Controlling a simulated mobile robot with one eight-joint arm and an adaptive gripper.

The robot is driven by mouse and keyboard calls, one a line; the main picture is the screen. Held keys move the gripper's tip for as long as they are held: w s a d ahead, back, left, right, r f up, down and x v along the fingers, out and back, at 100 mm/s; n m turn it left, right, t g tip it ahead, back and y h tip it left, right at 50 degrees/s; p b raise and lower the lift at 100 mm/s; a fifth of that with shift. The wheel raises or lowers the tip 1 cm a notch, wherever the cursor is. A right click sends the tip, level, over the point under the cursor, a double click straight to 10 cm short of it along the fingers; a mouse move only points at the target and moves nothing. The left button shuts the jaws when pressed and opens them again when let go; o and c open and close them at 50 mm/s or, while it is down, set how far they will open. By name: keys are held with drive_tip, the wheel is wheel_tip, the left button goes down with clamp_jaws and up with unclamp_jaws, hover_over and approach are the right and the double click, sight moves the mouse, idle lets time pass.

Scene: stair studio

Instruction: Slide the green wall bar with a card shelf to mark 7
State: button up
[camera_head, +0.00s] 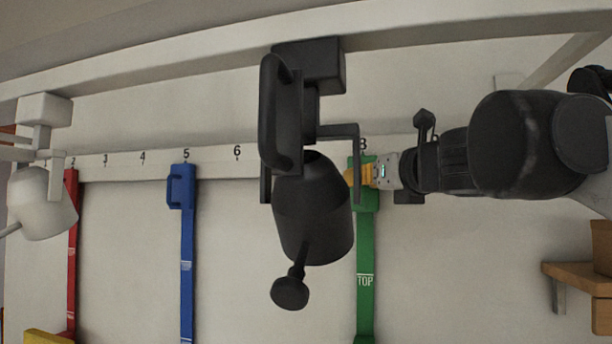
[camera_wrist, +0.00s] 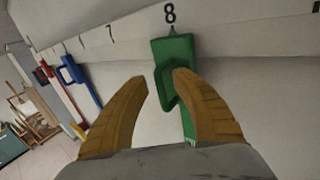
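The green wall bar (camera_head: 365,245) hangs upright from the pale numbered rail (camera_head: 140,166), with "TOP" printed on it. In the wrist view its green head (camera_wrist: 173,50) has a pointer at mark 8 (camera_wrist: 170,13) and a loop handle (camera_wrist: 165,88). Mark 7 (camera_wrist: 109,32) is to the left along the rail; in the head view a dark lamp hides it. My gripper (camera_wrist: 163,79) is open at the handle. The right yellow finger overlaps the handle's right side; a gap shows by the left finger. Contact cannot be told. I cannot make out a card shelf.
A blue bar (camera_head: 187,240) hangs at mark 5 and a red bar (camera_head: 71,260) near mark 2. The black lamp (camera_head: 315,210) and a white lamp (camera_head: 42,205) hang in front. A wooden shelf (camera_head: 580,275) with boxes is at right. The rail near mark 7 looks clear in the wrist view.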

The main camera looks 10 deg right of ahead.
drive_tip(key=shift+w+a, duration=0.1)
drive_tip(key=shift+w, duration=0.45)
drive_tip(key=shift+c, duration=0.2)
clamp_jaws()
